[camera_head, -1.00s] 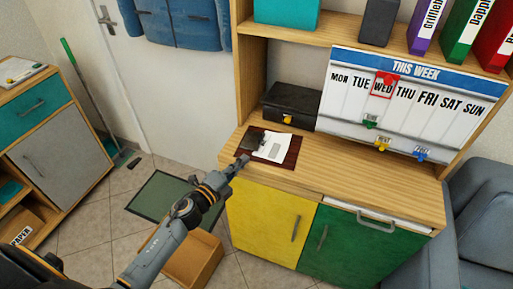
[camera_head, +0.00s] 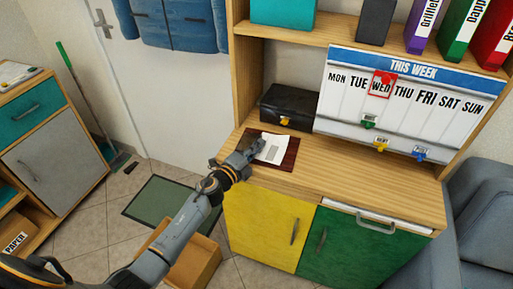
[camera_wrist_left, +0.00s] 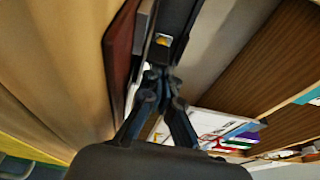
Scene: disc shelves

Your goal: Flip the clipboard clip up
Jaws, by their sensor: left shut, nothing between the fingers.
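The clipboard (camera_head: 289,160) is a dark red-brown board lying on the wooden counter, with a white paper (camera_head: 272,150) on it. In the left wrist view the clipboard (camera_wrist_left: 118,45) shows edge-on as a dark red strip. My left gripper (camera_head: 253,149) reaches over the left end of the clipboard and hides most of the dark clip there. In the left wrist view its fingertips (camera_wrist_left: 158,75) are together with nothing between them, close beside the clipboard. I cannot tell whether they touch the clip. My right gripper is out of view.
A black box (camera_head: 288,106) with a yellow latch stands behind the clipboard. A weekly calendar board (camera_head: 400,110) stands to the right at the back. The counter (camera_head: 350,190) right of the clipboard is clear. A shelf with binders is above.

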